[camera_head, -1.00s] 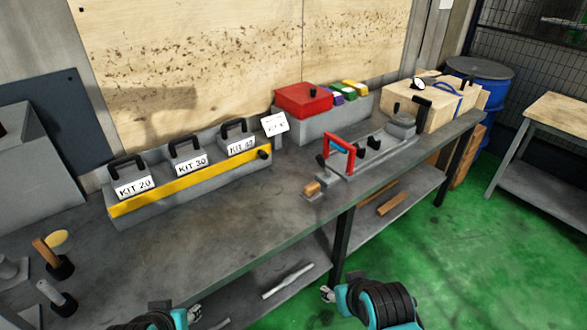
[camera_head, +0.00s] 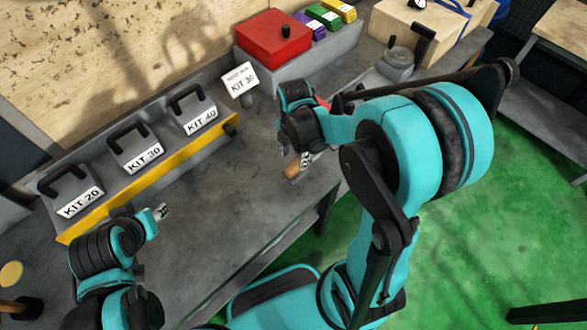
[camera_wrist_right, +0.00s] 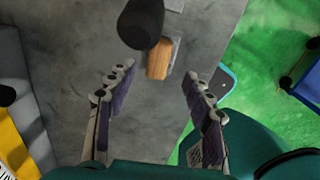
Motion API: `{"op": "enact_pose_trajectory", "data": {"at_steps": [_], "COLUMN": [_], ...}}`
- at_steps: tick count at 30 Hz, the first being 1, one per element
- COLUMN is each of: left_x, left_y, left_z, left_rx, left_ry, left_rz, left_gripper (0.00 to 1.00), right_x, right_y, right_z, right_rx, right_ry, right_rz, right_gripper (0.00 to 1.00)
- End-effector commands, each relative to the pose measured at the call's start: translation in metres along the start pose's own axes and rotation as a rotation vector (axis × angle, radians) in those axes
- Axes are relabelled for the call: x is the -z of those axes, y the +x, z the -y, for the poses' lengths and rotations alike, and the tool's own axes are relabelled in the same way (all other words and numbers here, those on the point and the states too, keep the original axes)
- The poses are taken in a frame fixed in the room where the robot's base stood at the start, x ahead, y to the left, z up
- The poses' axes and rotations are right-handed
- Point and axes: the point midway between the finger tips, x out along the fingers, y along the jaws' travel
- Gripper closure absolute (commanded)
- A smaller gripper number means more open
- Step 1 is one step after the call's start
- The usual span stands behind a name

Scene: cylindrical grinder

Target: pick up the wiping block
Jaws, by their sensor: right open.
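The wiping block, a small tan wooden block (camera_head: 292,170), sits on a small grey base near the front edge of the grey bench. It also shows in the right wrist view (camera_wrist_right: 158,62), where a dark rounded knob partly overlaps it. My right gripper (camera_head: 304,160) is close beside the block in the head view, and its arm hides part of the bench. In the right wrist view my right gripper (camera_wrist_right: 159,74) is open and empty, its fingers apart with the block ahead between them. My left gripper (camera_head: 160,211) is low at the left, near the yellow-striped rack.
A rack with a yellow strip (camera_head: 150,188) holds kit boxes at the left. A red box (camera_head: 272,37) and a kit sign (camera_head: 239,80) stand behind. A grey fixture with a black handle (camera_head: 398,62) lies to the right. Bare bench (camera_head: 200,200) lies left of the block.

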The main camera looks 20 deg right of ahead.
Motion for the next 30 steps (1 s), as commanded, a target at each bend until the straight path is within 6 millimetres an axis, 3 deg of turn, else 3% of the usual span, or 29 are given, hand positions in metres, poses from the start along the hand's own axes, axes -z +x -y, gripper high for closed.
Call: {"op": "enact_pose_trajectory", "data": {"at_steps": [13, 21, 22, 27, 30], "left_x": [-0.018, -0.018, -0.018, -0.018, -0.018], "left_y": [0.025, 0.025, 0.025, 0.025, 0.025], "left_z": [0.000, 0.000, 0.000, 0.000, 0.000], "left_rx": [0.000, 0.000, 0.000, 0.000, 0.000], "left_ry": [0.000, 0.000, 0.000, 0.000, 0.000], "left_rz": [0.000, 0.000, 0.000, 0.000, 0.000], "left_gripper": [0.60, 0.60, 0.60, 0.60, 0.60], "right_x": [0.000, 0.001, 0.001, 0.000, 0.000], "right_y": [0.060, 0.065, 0.065, 0.065, 0.065], "right_z": [-0.002, -0.002, -0.002, -0.002, -0.002], "right_rx": [-0.002, -0.002, -0.002, -0.002, -0.002], "right_ry": [0.003, 0.004, 0.004, 0.004, 0.004], "right_rz": [0.001, 0.001, 0.001, 0.001, 0.001], "right_gripper": [0.48, 0.48, 0.51, 0.96, 1.00]}}
